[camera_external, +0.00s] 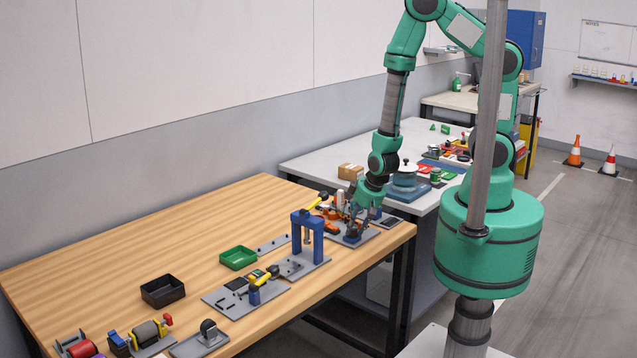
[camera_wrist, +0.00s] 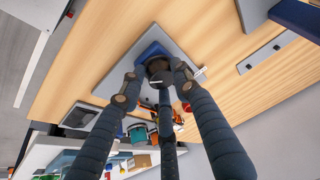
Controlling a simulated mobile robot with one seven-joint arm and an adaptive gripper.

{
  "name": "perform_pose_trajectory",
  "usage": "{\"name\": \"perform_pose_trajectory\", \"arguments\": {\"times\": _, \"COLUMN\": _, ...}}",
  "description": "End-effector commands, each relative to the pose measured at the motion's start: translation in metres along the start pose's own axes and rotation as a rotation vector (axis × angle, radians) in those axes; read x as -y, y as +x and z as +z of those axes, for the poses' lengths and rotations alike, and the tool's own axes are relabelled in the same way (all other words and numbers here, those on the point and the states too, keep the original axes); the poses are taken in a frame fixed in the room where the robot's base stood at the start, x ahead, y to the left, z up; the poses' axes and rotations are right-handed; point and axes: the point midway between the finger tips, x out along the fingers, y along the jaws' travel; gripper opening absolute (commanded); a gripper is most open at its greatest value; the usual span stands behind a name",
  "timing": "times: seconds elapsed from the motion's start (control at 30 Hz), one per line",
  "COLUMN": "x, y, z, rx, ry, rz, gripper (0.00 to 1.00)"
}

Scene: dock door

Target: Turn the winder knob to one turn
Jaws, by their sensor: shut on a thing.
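The winder knob (camera_wrist: 158,68) is dark and round, with a pale line on it. It sits on a blue block (camera_wrist: 152,50) fixed to a grey plate (camera_wrist: 118,68) on the wooden bench. My gripper (camera_wrist: 160,86) has its three dark fingers closed around the knob, with fingertips at its sides. In the external view my gripper (camera_external: 360,222) points down over the winder at the bench's far right end. The fingers hide most of the knob there, and its turn angle cannot be read.
A blue arch-shaped frame (camera_external: 308,238) stands left of my gripper, with orange parts (camera_external: 330,226) close by. A green tray (camera_external: 238,257) and a black tray (camera_external: 163,290) lie further left. A grey table (camera_external: 310,162) stands behind. The bench's back left is clear.

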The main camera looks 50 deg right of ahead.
Motion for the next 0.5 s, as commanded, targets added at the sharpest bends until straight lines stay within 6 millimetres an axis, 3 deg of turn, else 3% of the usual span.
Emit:
{"name": "perform_pose_trajectory", "arguments": {"times": 0.03, "x": 0.0044, "y": -0.0045, "z": -0.0098, "rx": -0.013, "ry": 0.022, "rz": 0.006, "gripper": 0.05}}
{"name": "perform_pose_trajectory", "arguments": {"times": 0.5, "x": 0.0064, "y": -0.0048, "z": -0.0119, "rx": -0.015, "ry": 0.287, "rz": 0.112, "gripper": 0.06}}
